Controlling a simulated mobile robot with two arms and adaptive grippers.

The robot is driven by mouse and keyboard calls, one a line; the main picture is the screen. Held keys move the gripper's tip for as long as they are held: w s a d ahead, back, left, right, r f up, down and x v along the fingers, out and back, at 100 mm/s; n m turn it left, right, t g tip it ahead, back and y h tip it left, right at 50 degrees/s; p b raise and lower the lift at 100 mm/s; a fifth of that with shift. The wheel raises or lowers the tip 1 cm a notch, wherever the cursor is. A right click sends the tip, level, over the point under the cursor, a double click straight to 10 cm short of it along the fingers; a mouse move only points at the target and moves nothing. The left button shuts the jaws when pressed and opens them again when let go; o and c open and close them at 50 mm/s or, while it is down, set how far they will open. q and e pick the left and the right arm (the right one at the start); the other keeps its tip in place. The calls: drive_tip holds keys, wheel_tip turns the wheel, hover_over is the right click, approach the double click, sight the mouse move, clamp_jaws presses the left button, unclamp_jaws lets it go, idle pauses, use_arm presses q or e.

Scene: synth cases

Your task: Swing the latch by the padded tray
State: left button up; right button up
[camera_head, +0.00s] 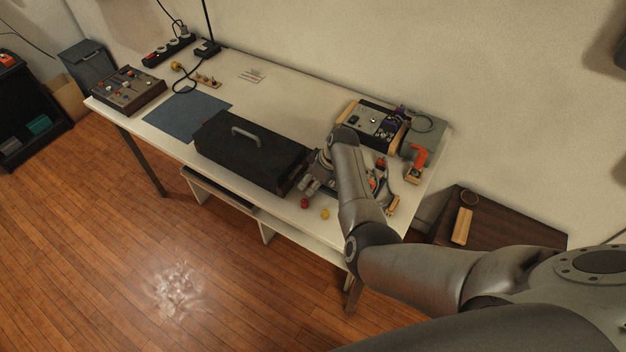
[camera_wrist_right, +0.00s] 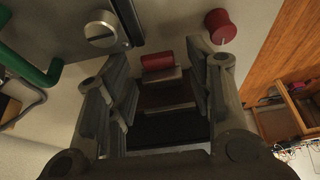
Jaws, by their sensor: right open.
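My right gripper (camera_head: 314,178) is over the table, just right of a closed black case (camera_head: 245,150) with a grey handle. In the right wrist view its two fingers (camera_wrist_right: 160,92) are spread apart. A red cylinder-shaped piece (camera_wrist_right: 157,61) shows between them, with dark brown surfaces below it; I cannot tell whether the fingers touch anything. A round silver slotted knob (camera_wrist_right: 101,29) lies beside the left finger, next to a dark bar. I cannot single out the latch or the padded tray with certainty; my arm hides part of that area. My left gripper is not in view.
A red spool-like piece (camera_wrist_right: 221,25) stands near the right finger. A device box (camera_head: 372,124) and an orange-red pipe piece (camera_head: 417,157) are at the table's right end. A blue mat (camera_head: 187,116) and a control panel (camera_head: 128,90) lie left. A small dark table (camera_head: 490,215) stands right.

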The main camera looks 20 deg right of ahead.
drive_tip(key=shift+c, duration=0.5)
drive_tip(key=c, duration=0.7)
drive_tip(key=shift+c, duration=0.2)
drive_tip(key=shift+w+a+r+g+h, duration=0.1)
drive_tip(key=shift+w+r+g+h, duration=0.2)
drive_tip(key=shift+g+h, duration=0.35)
drive_tip(key=shift+w+a+r+g+h+b, duration=0.15)
drive_tip(key=shift+r+g+h+b, duration=0.1)
drive_tip(key=shift+g+b, duration=0.45)
drive_tip(key=g+h+b, duration=0.1)
drive_tip(key=b, duration=0.5)
drive_tip(key=w+a+g+h+b, duration=0.1)
drive_tip(key=b, duration=0.5)
drive_tip(key=shift+w+r+g, duration=0.1)
drive_tip(key=shift+r+g, duration=0.15)
drive_tip(key=shift+r, duration=0.15)
drive_tip(key=shift+a+r+h+b, duration=0.1)
drive_tip(key=shift+r+h+b, duration=0.2)
drive_tip(key=shift+b, duration=0.85)
